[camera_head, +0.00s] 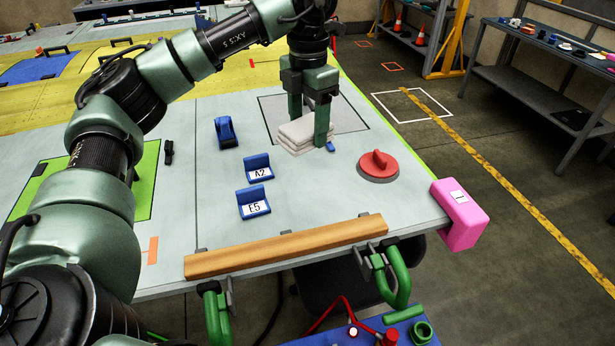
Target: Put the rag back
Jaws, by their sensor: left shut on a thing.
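The rag (298,137) is a folded, pale grey-white cloth on the table. It lies at the front part of a grey square with a dark outline (350,118). My left gripper (310,133) comes down over the rag with its two green fingers pointing down. One finger stands at the rag's right side, and the other is partly behind it. The gripper is shut on the rag. The rag looks at or very near the table surface; I cannot tell whether it touches. My right gripper is not in view.
Near the rag are a blue tool (226,132), blue label stands A2 (258,168) and E5 (253,202), and a red handled disc (378,166). A wooden bar (287,247) is clamped along the front edge.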

